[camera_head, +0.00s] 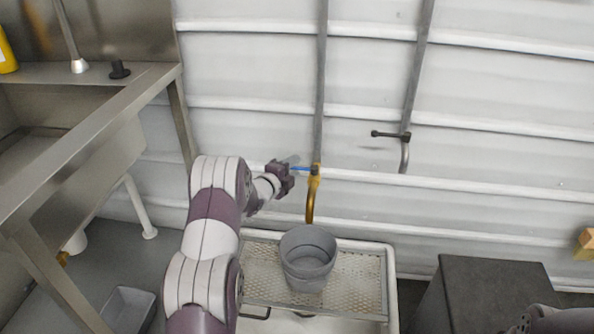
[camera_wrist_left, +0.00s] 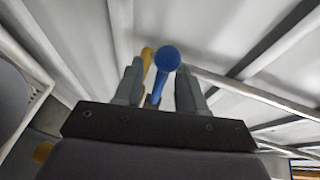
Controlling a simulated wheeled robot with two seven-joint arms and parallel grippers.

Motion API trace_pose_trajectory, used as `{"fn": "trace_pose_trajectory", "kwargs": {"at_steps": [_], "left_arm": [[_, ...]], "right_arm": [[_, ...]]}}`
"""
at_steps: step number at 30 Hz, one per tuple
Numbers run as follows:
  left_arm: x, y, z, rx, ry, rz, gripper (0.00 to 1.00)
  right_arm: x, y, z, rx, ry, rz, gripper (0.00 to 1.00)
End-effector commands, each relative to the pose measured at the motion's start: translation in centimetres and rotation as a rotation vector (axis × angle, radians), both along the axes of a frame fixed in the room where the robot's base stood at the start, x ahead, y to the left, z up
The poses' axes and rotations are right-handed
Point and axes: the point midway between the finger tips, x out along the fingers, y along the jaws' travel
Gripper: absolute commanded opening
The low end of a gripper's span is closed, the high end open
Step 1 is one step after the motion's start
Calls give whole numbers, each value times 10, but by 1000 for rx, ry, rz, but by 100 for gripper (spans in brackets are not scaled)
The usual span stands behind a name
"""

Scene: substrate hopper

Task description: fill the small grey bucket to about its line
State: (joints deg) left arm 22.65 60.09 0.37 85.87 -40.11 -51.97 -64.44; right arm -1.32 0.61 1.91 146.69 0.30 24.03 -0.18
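The small grey bucket (camera_head: 308,275) stands upright on a perforated metal grate, below the brass tap (camera_head: 312,200). Its inside is plain grey; I cannot tell a fill level, and no stream shows from the spout. The tap's blue lever (camera_head: 301,169) points left towards my left gripper (camera_head: 290,168). In the left wrist view the blue lever (camera_wrist_left: 166,62) lies between the fingers of my left gripper (camera_wrist_left: 160,88), which stand apart with gaps beside it. The yellow tap body (camera_wrist_left: 147,58) shows behind. My right gripper is not seen.
The grate (camera_head: 352,280) lies over a white basin (camera_head: 391,290). A second tap with a dark handle (camera_head: 390,134) is on the wall to the right. A steel sink bench (camera_head: 90,140) stands left, a dark box (camera_head: 490,285) right. A grey tub (camera_head: 128,310) sits low left.

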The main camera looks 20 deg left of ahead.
Motion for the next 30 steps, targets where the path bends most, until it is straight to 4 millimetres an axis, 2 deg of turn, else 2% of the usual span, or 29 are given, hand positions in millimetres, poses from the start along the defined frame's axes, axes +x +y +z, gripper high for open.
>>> {"fn": "trace_pose_trajectory", "kwargs": {"at_steps": [3, 6, 13, 14, 15, 17, 23, 30], "left_arm": [[16, -2, -5, 0, 0, 0, 40], [22, -3, -4, 0, 0, 0, 40], [23, -3, -4, -1, 1, 1, 40], [23, -3, -4, -1, 1, 1, 34], [23, -3, -4, -1, 1, 1, 20], [23, -3, -4, -1, 1, 1, 1], [22, -3, -5, -2, 1, 7, 0], [12, -6, -9, -3, -3, 192, 0]], "right_arm": [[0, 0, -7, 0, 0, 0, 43], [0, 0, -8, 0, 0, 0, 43], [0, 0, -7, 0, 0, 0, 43], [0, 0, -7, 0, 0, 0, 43], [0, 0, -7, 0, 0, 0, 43], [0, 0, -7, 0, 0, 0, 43], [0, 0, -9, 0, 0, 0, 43], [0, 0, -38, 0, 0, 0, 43]]}}
